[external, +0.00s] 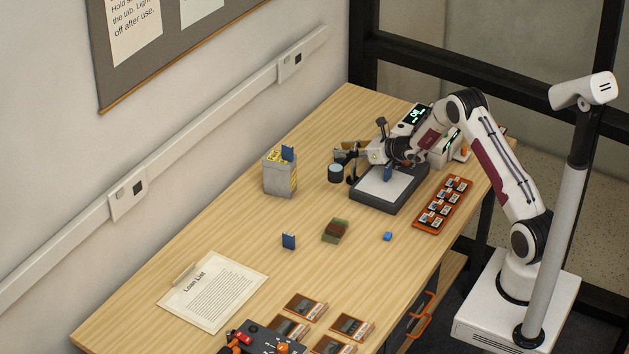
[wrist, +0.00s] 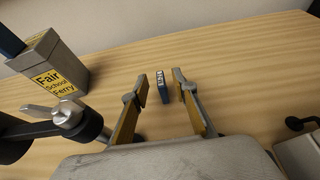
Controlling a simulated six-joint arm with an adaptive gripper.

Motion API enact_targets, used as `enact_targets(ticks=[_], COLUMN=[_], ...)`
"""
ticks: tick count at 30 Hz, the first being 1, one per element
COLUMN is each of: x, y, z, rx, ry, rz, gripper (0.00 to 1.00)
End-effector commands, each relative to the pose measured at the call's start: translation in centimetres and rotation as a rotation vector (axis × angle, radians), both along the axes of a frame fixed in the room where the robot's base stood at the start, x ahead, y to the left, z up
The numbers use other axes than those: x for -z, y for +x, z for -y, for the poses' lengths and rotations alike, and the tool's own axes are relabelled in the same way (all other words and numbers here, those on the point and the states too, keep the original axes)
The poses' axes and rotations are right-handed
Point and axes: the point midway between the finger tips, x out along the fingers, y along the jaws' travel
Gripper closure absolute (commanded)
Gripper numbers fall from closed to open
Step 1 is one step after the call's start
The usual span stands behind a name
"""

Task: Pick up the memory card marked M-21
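Several blue cards are in view, and I cannot read M-21 on any. In the wrist view a small blue card with a pale label (wrist: 164,88) shows between the two fingers of my gripper (wrist: 161,84), with a gap on each side. I cannot tell whether this is the same card. A small blue piece (external: 387,236) lies farther right. My gripper is open and empty.
A grey box (wrist: 55,75) with a yellow label and a blue card in its top stands left; a dark loupe arm (wrist: 75,124) is close to my gripper. The light pad (external: 374,190) lies below, an orange tray (external: 443,205) beside it. The front-left table is partly clear.

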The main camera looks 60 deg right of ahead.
Motion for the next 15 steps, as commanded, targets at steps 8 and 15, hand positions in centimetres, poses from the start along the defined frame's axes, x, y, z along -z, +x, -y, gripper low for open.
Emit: enact_targets(ticks=[8,15], x=[-0.01,-0.04], y=[-0.01,0.00], z=[0.01,0.01], rx=[0.000,0.000], ry=[0.000,0.000], rz=[0.000,0.000], gripper=[1.00,1.00])
